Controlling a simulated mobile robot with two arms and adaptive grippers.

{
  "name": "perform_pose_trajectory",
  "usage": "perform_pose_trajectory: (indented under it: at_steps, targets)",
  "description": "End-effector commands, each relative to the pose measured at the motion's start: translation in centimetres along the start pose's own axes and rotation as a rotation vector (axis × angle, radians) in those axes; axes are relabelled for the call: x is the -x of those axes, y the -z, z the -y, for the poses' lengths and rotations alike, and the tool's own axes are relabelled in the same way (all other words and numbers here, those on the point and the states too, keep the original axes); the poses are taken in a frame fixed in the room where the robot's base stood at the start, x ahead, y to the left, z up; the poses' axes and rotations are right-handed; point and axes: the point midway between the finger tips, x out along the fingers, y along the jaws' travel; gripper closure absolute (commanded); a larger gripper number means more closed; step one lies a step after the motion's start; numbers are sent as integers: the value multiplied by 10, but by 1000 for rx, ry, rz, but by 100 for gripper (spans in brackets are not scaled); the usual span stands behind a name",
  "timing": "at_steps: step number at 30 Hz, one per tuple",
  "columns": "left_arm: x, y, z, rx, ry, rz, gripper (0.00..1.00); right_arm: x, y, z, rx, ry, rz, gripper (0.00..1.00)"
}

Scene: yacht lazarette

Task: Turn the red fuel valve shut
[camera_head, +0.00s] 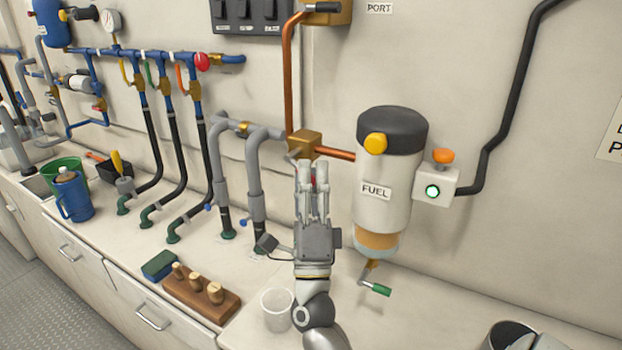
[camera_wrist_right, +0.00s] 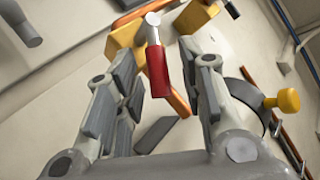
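The red fuel valve handle (camera_wrist_right: 157,68) has a silver stem and a red grip. In the wrist view it lies between the spread fingers of my right gripper (camera_wrist_right: 163,95), near their tips, with gaps on both sides. In the head view my right gripper (camera_head: 312,175) reaches up in front of the brass valve body (camera_head: 305,142), left of the white fuel filter (camera_head: 378,210). The fingers hide most of the handle there; a bit of red shows between them. My left gripper is not in view.
A yellow knob (camera_head: 375,143) and a switch box (camera_head: 436,187) with an orange button sit close on the right. Grey pipes (camera_head: 254,180) stand just left. Below are a clear cup (camera_head: 277,309), a wooden plug block (camera_head: 201,293) and a green-handled drain cock (camera_head: 376,288).

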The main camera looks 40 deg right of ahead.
Motion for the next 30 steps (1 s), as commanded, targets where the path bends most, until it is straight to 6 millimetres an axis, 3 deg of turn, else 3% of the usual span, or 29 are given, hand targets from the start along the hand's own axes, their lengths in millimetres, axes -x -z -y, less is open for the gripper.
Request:
perform_pose_trajectory:
  at_steps: [8, 21, 30]
  targets:
    - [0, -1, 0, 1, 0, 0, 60, 7, 0, -1, 1, -3, 2, 64]
    - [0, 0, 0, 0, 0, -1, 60, 92, 0, -2, 2, -5, 4, 64]
    - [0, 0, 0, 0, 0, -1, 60, 120, 0, -1, 0, -1, 1, 64]
